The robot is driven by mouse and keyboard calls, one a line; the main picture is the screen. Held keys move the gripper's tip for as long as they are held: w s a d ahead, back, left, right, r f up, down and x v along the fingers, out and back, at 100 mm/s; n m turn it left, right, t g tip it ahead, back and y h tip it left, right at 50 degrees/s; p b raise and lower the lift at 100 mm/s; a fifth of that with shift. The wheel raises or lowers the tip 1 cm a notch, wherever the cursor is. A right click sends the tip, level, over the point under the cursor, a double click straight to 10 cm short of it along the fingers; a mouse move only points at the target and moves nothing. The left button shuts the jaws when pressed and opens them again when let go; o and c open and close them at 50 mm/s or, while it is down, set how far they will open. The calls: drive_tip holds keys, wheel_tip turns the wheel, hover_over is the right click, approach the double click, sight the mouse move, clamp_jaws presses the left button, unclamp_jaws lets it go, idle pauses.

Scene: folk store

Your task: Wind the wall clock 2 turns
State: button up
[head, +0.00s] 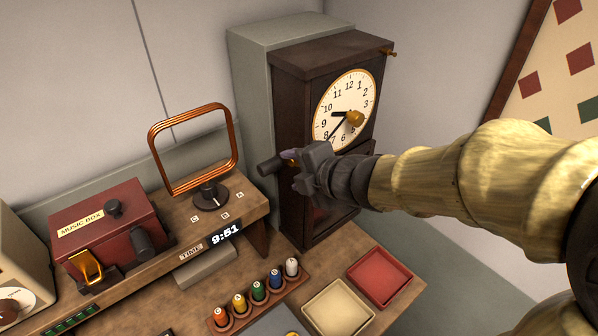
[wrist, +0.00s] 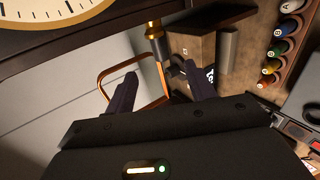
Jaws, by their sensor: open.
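The wall clock (head: 291,130) is a tall dark wooden case with a cream dial (head: 330,105) and black numerals. A brass knob (head: 354,118) stands out in front of the dial. Part of the dial (wrist: 50,10) shows at the top left of the wrist view. My gripper (head: 293,160) is in front of the clock's lower left side. Its fingers (wrist: 160,70) are open and apart. A dark handle with a brass collar (head: 268,166) is at the fingertips; the brass part (wrist: 155,32) shows beyond them. I cannot tell whether they touch or how the handle joins the clock.
A copper loop (head: 151,150) on a dial stand, a red music box (head: 105,235) and a 9:51 time display (head: 225,234) are to the left. Below are a rack of coloured pegs (head: 240,318), a cream tray (head: 338,325) and a red tray (head: 380,303).

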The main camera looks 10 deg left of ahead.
sight(272, 168)
drive_tip(key=b+x, duration=0.5)
drive_tip(key=x, duration=0.4)
drive_tip(key=shift+w+a+f, duration=0.15)
drive_tip(key=shift+f, duration=0.15)
drive_tip(key=shift+w+a, duration=0.1)
drive_tip(key=shift+a, duration=0.05)
drive_tip(key=c, duration=0.8)
drive_tip(key=shift+c, duration=0.2)
